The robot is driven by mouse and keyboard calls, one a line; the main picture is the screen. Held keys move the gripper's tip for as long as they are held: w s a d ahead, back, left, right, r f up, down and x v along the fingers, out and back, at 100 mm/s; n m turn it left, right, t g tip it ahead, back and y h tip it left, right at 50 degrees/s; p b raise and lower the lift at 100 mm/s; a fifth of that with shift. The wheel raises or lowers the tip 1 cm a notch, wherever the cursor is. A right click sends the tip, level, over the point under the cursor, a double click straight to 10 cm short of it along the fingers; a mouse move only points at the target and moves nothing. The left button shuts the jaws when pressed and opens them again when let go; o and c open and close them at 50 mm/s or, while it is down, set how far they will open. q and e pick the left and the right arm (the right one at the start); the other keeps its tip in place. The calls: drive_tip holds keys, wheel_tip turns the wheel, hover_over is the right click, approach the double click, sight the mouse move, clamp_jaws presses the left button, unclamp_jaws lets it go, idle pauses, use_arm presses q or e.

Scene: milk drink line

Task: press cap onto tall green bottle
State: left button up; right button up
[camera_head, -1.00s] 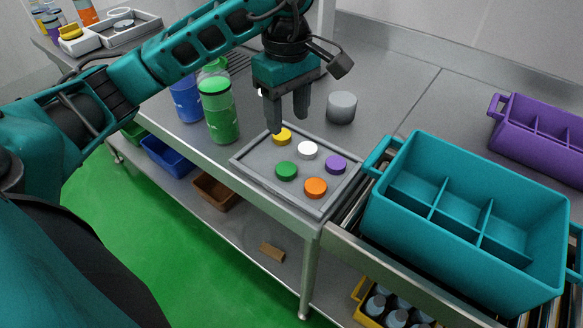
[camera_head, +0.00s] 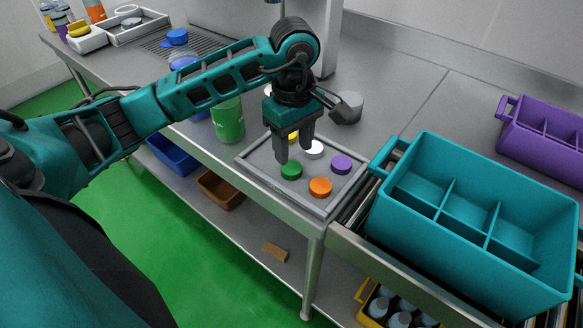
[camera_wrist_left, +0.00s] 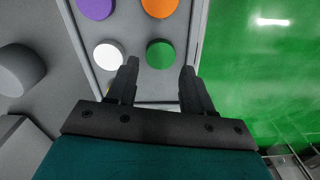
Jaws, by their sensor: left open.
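The tall green bottle (camera_head: 228,122) stands upright on the steel table, left of the cap tray. My arm hides its top. The green cap (camera_head: 291,171) lies on the grey tray (camera_head: 317,207), near its front-left side. My left gripper (camera_head: 294,153) is open and empty, pointing down just above the green cap. In the left wrist view, the green cap (camera_wrist_left: 161,54) appears between and just beyond the open fingertips (camera_wrist_left: 160,67). My right gripper is not in view.
White (camera_head: 313,150), purple (camera_head: 341,164) and orange (camera_head: 320,187) caps share the tray; a yellow cap (camera_head: 293,137) is partly hidden by the gripper. A grey cylinder (camera_head: 349,108) stands behind. A teal divided crate (camera_head: 400,222) is to the right, a purple one (camera_head: 536,150) beyond.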

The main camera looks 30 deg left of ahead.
sight(291, 167)
use_arm(q)
drive_tip(key=shift+a+f, duration=0.2)
drive_tip(key=shift+f, duration=1.15)
drive_tip(key=shift+a+f, duration=0.15)
drive_tip(key=shift+f, duration=1.15)
drive_tip(key=c, duration=0.7)
drive_tip(key=shift+o, duration=0.2)
drive_tip(key=shift+r, duration=0.1)
wheel_tip(291, 167, up, 10)
